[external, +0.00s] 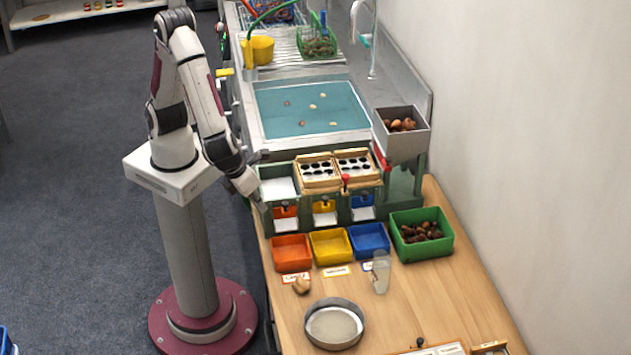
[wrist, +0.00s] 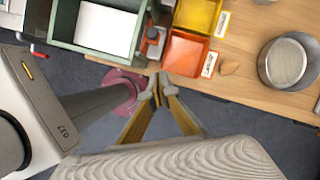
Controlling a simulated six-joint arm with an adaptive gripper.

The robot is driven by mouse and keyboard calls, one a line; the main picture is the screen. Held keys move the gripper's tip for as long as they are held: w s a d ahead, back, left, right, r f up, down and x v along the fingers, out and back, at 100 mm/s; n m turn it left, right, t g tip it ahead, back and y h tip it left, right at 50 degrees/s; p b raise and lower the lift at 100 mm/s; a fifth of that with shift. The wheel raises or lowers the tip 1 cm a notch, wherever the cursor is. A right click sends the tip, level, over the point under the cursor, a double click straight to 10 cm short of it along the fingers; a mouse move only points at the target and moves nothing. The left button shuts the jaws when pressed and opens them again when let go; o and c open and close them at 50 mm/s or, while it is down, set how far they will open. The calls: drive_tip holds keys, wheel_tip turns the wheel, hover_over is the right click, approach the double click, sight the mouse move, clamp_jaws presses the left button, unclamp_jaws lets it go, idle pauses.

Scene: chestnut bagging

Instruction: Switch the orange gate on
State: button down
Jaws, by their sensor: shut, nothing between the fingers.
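The orange gate (external: 285,211) is at the left end of the green sorting machine's front, above the orange bin (external: 291,253). In the wrist view a small part of the gate (wrist: 152,34) shows at the machine's corner; its lever position cannot be told. My gripper (external: 257,202) is beside the machine's left front corner, just left of the orange gate. In the wrist view my gripper (wrist: 158,97) points toward the table edge, with its fingertips closed together and empty. It appears apart from the gate.
A yellow bin (external: 331,246), a blue bin (external: 369,241) and a green crate of chestnuts (external: 421,235) stand along the machine's front. A round sieve (external: 334,324), a clear cup (external: 381,272) and a brown lump (external: 301,286) are on the table.

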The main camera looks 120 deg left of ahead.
sight(286, 210)
drive_tip(key=x, duration=0.7)
drive_tip(key=shift+w+a+r, duration=0.25)
drive_tip(key=shift+a+r, duration=0.35)
drive_tip(key=shift+a, duration=0.15)
drive_tip(key=shift+w+a+r, duration=0.25)
drive_tip(key=shift+a+r, duration=0.35)
drive_tip(key=shift+a, duration=0.15)
drive_tip(key=shift+r, duration=1.9)
drive_tip(key=shift+f, duration=0.1)
